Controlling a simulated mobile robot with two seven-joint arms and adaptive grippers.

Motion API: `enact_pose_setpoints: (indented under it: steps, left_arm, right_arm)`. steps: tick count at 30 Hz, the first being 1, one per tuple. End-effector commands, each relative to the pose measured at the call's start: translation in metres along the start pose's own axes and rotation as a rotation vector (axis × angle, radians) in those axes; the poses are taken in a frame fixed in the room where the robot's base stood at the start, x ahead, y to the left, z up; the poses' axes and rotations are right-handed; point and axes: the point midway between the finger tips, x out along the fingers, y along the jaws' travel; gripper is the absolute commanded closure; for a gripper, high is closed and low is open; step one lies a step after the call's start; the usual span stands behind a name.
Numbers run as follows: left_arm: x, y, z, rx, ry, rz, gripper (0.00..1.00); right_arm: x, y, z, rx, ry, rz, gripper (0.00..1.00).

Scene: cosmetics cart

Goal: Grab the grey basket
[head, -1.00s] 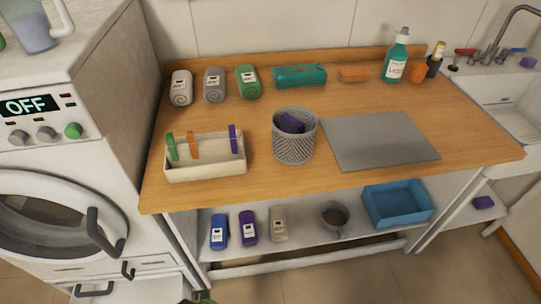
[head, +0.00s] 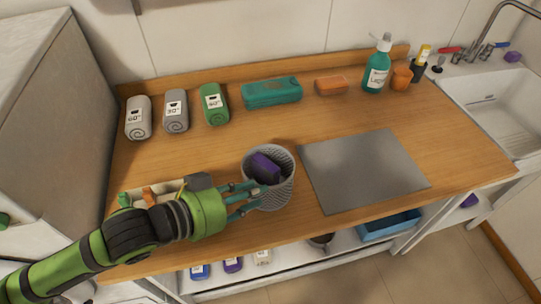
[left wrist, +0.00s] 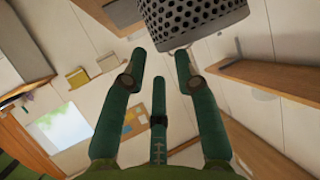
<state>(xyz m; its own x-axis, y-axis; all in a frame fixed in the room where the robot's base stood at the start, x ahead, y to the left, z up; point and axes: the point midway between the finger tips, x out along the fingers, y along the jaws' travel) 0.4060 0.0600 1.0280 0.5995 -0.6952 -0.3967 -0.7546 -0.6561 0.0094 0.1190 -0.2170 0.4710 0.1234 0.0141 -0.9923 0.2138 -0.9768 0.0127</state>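The grey basket (head: 281,190) is round with perforated sides. It stands upright on the wooden counter (head: 215,150), with a purple item (head: 265,167) inside. My left gripper (head: 250,199) is at the basket's left side, its fingers spread close to the wall. I cannot tell in the head view whether they touch it. In the left wrist view the basket (left wrist: 192,20) is at the top, beyond the fingertips (left wrist: 160,58), with open space between the fingers. My right gripper is in neither view.
A grey mat (head: 362,170) lies right of the basket. Rolled towels (head: 176,111), a teal case (head: 272,92) and a teal pump bottle (head: 378,68) are along the back. My left arm partly hides a peg box (head: 170,186). The counter behind the basket is clear.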

Motion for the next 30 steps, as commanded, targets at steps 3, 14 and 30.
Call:
enact_pose_setpoints:
  steps: [3,14,30]
  left_arm:
    - [0.001,0.002,-0.001,0.0,0.006,0.011,0.7]
    - [0.033,0.002,-0.007,-0.002,0.007,0.011,0.7]
    - [0.07,0.002,-0.005,0.002,0.005,0.009,0.74]
  right_arm:
    - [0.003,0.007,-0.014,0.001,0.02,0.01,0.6]
    - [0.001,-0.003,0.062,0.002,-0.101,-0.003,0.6]
    - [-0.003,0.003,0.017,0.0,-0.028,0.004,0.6]
